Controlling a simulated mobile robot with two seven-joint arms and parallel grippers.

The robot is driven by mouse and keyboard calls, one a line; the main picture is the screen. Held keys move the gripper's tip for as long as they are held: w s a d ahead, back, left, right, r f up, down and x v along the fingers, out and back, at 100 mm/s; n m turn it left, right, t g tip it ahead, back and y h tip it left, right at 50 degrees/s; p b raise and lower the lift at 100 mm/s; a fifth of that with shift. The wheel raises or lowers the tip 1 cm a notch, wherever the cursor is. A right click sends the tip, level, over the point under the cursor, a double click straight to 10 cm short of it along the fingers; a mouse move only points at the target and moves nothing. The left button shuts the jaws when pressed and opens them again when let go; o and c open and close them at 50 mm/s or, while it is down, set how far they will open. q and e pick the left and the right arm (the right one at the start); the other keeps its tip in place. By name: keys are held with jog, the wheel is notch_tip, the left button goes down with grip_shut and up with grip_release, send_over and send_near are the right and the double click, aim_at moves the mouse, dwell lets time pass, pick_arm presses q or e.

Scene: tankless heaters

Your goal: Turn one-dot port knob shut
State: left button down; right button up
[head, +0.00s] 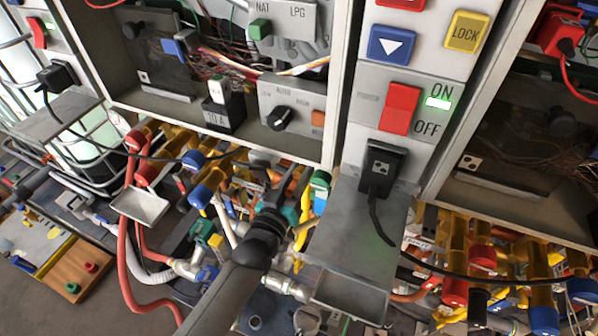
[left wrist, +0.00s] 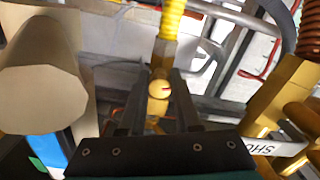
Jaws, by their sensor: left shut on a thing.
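My left gripper (head: 282,188) reaches in among the pipes and valves below the heater panels. In the left wrist view its two dark fingers (left wrist: 160,100) stand on either side of a round yellow knob-like part (left wrist: 159,88) with a small red mark. The fingers are shut on this part. A ribbed yellow pipe (left wrist: 170,22) rises behind it. No dot marking can be made out on it, so I cannot tell whether it is the one-dot port knob. In the head view the fingertips are partly lost among the pipes. My right gripper is not in view.
A grey metal box (head: 352,255) stands close right of my left arm, below a black plug (head: 382,165). A red rocker switch (head: 400,108) sits by a lit ON light. In the wrist view, a beige cylinder (left wrist: 42,95) is close on the left and yellow pipes crowd the right.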

pick_arm(q)
jog(key=m+p, duration=0.1)
jog(key=m, duration=0.3)
jog(key=shift+m, duration=0.4)
jog(key=m, duration=1)
jog(key=shift+m, duration=0.4)
jog(key=m+b, duration=0.1)
jog(key=m, duration=0.4)
jog(key=shift+a+b, duration=0.1)
jog(key=shift+b, duration=0.3)
jog(key=shift+m, duration=0.4)
jog(key=c, duration=0.6)
grip_release()
jog(key=b+v, duration=0.1)
jog(key=v, duration=1.4)
